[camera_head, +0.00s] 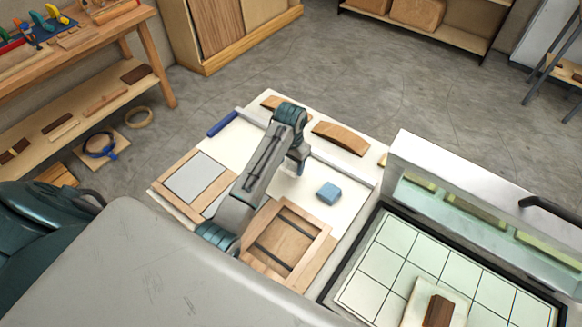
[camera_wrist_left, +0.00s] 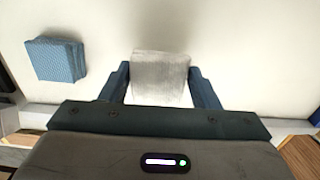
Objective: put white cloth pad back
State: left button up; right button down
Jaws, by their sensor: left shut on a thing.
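The white cloth pad (camera_wrist_left: 160,72) is between the two dark blue fingers of my left gripper (camera_wrist_left: 160,84) in the left wrist view, touching both. My left gripper (camera_head: 297,165) is shut on it over the white work board (camera_head: 340,210). In the head view the pad barely shows against the white surface. Whether it touches the board I cannot tell. A blue pad (camera_head: 329,193) lies on the board to the right of my left gripper; it also shows at the left of the left wrist view (camera_wrist_left: 56,60). My right gripper is not in view.
Curved wood pieces (camera_head: 341,138) lie along the board's far side, with a blue-ended bar (camera_head: 222,124) at its left. A framed wooden tray (camera_head: 286,243) and a grey panel (camera_head: 195,178) are nearer. A glass-fronted machine with a gridded bed (camera_head: 395,236) stands at the right.

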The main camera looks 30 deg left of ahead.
aim_at(291, 164)
pick_arm(q)
notch_tip(291, 164, down, 3)
jog(key=shift+w+f+p, duration=0.1)
jog(key=shift+w+p, duration=0.05)
jog(key=shift+p, duration=0.75)
jog(key=shift+f, duration=0.15)
jog(key=o, duration=0.9)
jog(key=shift+f, duration=0.15)
notch_tip(291, 164, up, 7)
jog(key=b, duration=0.3)
jog(key=shift+r, duration=0.2)
notch_tip(291, 164, up, 4)
jog(key=shift+f+p, duration=0.1)
jog(key=shift+p, duration=0.55)
jog(key=shift+r+p, duration=0.6)
jog(key=shift+p, duration=0.05)
